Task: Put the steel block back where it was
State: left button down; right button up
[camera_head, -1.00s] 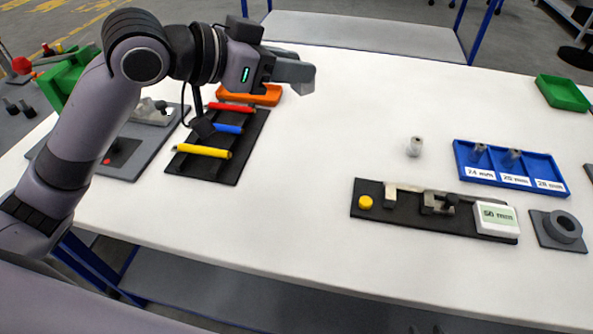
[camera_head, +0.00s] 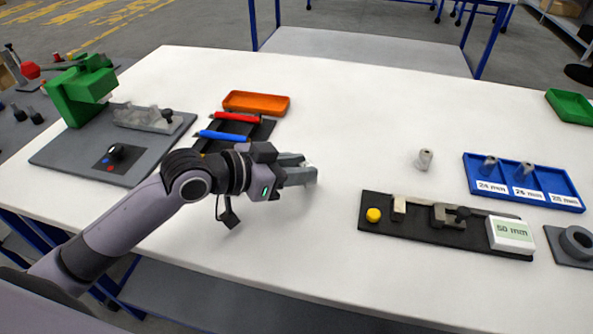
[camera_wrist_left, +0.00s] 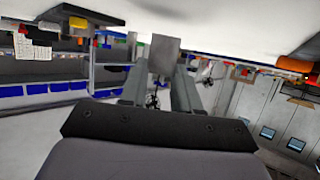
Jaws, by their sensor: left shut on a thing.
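My left gripper (camera_head: 303,172) is shut on the steel block, over the white table left of the measuring fixture. In the left wrist view the steel block (camera_wrist_left: 165,54) shows as a plain grey square face between the ends of the two fingers (camera_wrist_left: 166,90). In the head view the fingers mostly hide the block. The measuring fixture (camera_head: 440,228) is a black plate with a yellow button (camera_head: 374,215), metal jaws and a white display (camera_head: 511,233). My right gripper is not in view.
A grey metal cylinder (camera_head: 424,160) stands alone near the blue labelled tray (camera_head: 560,185), which holds two similar cylinders. A black rack with coloured bars (camera_head: 223,136), an orange tray (camera_head: 256,103) and a green press (camera_head: 80,90) are at left. The table's middle is clear.

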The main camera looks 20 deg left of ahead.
pick_arm(q)
jog(key=shift+f, duration=0.35)
jog(key=shift+f, duration=0.6)
jog(key=c, duration=0.8)
grip_release()
jog(key=shift+f, duration=0.15)
jog(key=shift+s, duration=0.1)
jog(key=shift+f, duration=0.1)
jog(key=r+v, duration=0.1)
jog(key=v, duration=1.1)
jog(key=shift+r, duration=0.25)
